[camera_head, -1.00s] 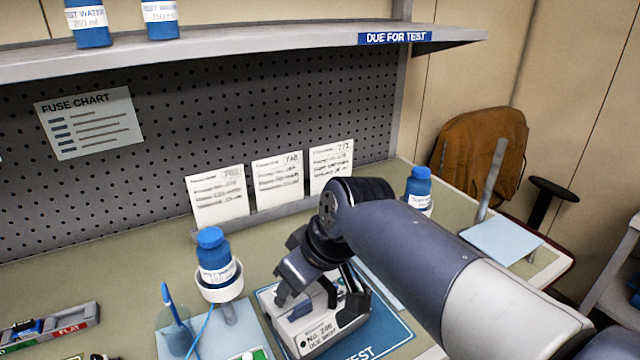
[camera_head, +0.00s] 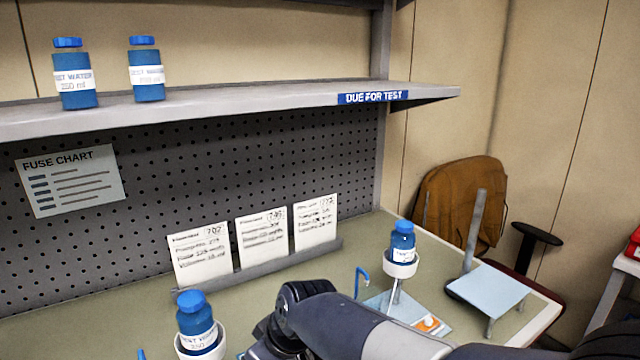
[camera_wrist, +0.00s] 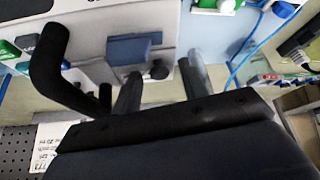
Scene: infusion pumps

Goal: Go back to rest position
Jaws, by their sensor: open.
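In the head view my arm (camera_head: 350,325) reaches in along the bottom edge, and its gripper end is cut off below the frame. Beyond the fingers is a white pump (camera_wrist: 172,48) with a blue-grey block, a dark knob and a black curved handle (camera_wrist: 48,65). The fingers overlap the pump in the picture; I cannot tell whether they touch it. The pump is out of the head view.
A bottle (camera_head: 195,318) in a ring holder stands left of my arm, another bottle (camera_head: 402,242) right of it. Three cards (camera_head: 262,240) lean at the pegboard. A shelf (camera_head: 230,106) with two bottles overhangs the bench. A grey stand (camera_head: 486,290) and brown chair (camera_head: 458,205) are at right.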

